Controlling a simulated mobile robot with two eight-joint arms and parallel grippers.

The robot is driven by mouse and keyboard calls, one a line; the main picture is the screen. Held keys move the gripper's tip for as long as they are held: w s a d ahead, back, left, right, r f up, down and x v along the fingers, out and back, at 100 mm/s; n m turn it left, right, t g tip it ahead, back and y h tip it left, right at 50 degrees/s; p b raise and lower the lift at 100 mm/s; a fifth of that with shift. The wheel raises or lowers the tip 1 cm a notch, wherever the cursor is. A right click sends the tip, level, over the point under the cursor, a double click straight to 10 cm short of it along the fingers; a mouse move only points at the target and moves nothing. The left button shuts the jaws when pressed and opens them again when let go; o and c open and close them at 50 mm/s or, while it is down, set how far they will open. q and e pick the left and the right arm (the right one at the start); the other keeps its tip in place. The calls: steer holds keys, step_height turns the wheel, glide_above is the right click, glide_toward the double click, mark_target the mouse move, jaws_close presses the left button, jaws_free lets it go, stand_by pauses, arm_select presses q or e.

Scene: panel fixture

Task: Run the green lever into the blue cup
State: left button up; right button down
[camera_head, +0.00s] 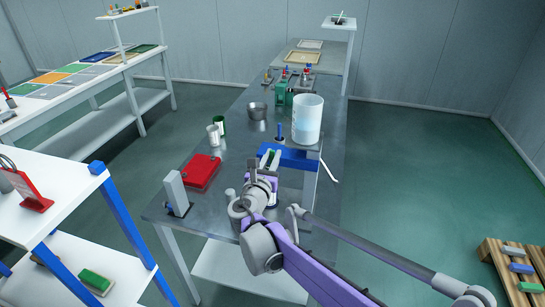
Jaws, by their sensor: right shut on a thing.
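My right gripper (270,160) reaches in from the lower right over the steel table, at the blue panel fixture (299,158). It is shut on a small, partly hidden piece that looks greenish and seems to be the green lever. The fingers cover most of it, so its angle cannot be told. I cannot make out a clear blue cup; the blue bar of the fixture is the nearest blue thing, right beside the fingers. My left gripper is not in view.
On the table (225,225) stand a red box (201,172), a grey upright post (177,192), a white cup (213,136), a metal bowl (257,111) and a large translucent bucket (307,119) behind the fixture. A wooden pallet (509,270) lies at right.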

steer(key=c, duration=0.8)
jaws_free()
steer(key=v, duration=1.1)
steer(key=shift+b, duration=0.4)
